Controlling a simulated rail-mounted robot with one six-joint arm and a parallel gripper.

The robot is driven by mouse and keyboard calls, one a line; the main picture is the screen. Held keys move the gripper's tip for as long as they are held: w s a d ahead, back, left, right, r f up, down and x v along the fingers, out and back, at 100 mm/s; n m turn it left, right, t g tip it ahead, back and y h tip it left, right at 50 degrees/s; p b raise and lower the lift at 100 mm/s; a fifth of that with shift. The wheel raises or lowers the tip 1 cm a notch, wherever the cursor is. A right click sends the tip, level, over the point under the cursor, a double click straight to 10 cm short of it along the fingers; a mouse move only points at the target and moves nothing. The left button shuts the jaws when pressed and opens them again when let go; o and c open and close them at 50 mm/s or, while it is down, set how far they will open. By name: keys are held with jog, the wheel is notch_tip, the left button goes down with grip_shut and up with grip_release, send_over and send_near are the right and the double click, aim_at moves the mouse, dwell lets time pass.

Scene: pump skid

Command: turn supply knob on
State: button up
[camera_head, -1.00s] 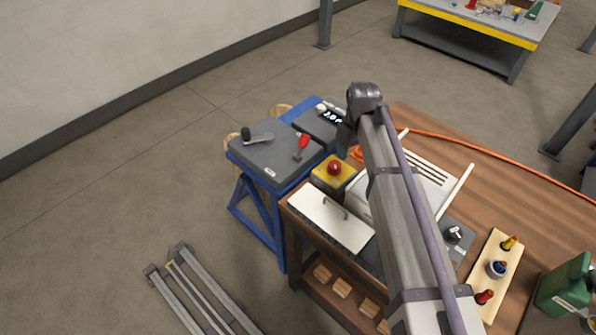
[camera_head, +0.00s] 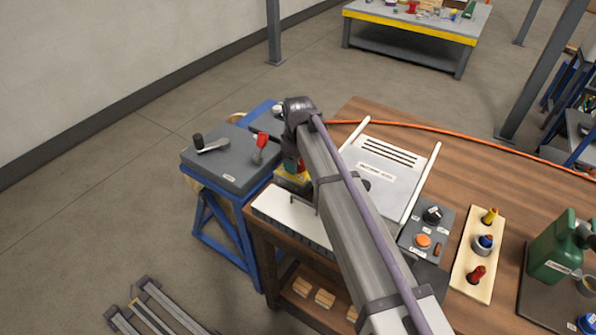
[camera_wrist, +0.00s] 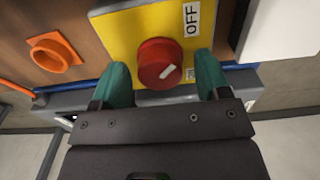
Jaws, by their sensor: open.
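The supply knob (camera_wrist: 159,63) is a round red knob with a white pointer mark, set on a yellow plate (camera_wrist: 113,29) in the wrist view. An OFF label (camera_wrist: 191,19) is at its upper right; a second label beside it is mostly hidden by a finger. The pointer mark lies diagonally. My gripper (camera_wrist: 163,78) is open, with one teal finger on each side of the knob; I cannot tell whether they touch it. In the head view the yellow box (camera_head: 291,180) is partly hidden under my gripper (camera_head: 291,160).
A white panel with a handle (camera_head: 286,212) lies in front of the box. A light equipment cover (camera_head: 383,172) and a dark control panel (camera_head: 427,228) are to the right. A blue stand (camera_head: 215,180) with a red-handled lever (camera_head: 261,147) is left. An orange socket (camera_wrist: 54,52) is near the plate.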

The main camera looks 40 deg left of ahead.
jog(key=shift+c, duration=0.2)
jog(key=c, duration=0.9)
jog(key=shift+m, duration=0.4)
jog(key=m, duration=0.3)
jog(key=shift+m, duration=0.4)
jog(key=m, duration=0.4)
jog(key=shift+m, duration=0.3)
jog(key=m, duration=0.8)
jog(key=shift+m, duration=0.3)
